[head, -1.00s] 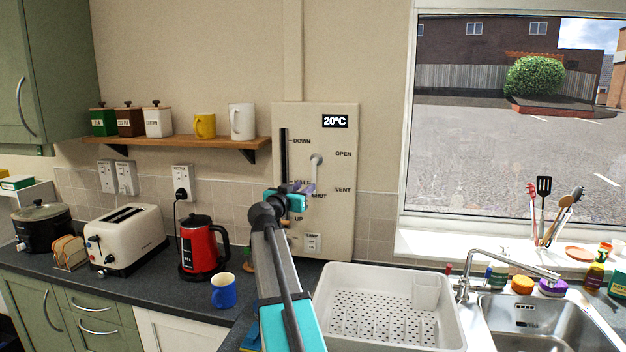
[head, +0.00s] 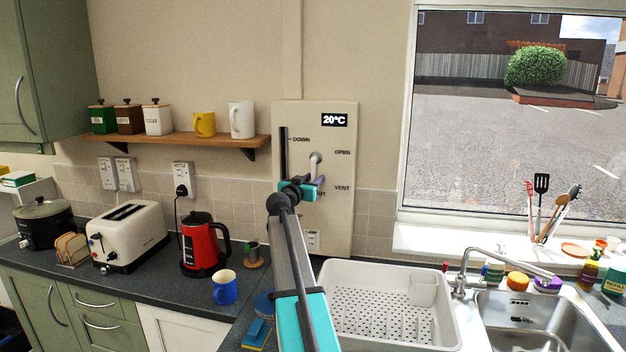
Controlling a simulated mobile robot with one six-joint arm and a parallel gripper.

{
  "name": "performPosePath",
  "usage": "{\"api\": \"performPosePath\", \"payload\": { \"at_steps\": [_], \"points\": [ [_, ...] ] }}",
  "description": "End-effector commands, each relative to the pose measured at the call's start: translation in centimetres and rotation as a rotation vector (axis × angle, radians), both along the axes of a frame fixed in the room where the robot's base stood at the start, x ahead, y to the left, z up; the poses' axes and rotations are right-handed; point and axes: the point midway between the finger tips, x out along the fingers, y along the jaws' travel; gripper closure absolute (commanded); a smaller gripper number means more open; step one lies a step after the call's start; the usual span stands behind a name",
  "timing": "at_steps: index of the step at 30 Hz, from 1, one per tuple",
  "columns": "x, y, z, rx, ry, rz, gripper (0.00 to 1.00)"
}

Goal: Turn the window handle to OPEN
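The window handle (head: 316,158) is a pale grey lever on the cream wall panel (head: 342,225). It hangs from its pivot down towards the SHUT label, away from OPEN at the upper right and VENT at the right. My gripper (head: 319,183), with a turquoise body and greyish-purple fingers, is at the handle's lower end in the head view. It hides the handle's tip and part of the SHUT label. I cannot tell whether the fingers touch the handle or are closed around it.
A vertical slot marked DOWN (head: 284,150) lies left of the handle. A wooden shelf (head: 190,141) with mugs and canisters ends beside the panel. Below are a red kettle (head: 198,245), a blue mug (head: 225,290) and a white dish rack (head: 385,330). The wall right of the panel is clear.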

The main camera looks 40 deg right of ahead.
Motion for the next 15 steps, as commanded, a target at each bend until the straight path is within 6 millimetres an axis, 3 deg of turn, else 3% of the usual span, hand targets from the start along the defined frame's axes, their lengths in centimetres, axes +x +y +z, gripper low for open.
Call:
{"api": "performPosePath", "payload": {
  "at_steps": [5,11,15],
  "points": [
    [0.00,0.03,-0.01,0.000,0.000,0.000,0.68],
    [0.02,0.07,0.00,0.000,0.000,0.000,1.00],
    [0.04,0.09,0.01,0.000,0.000,0.001,1.00]
  ]
}}
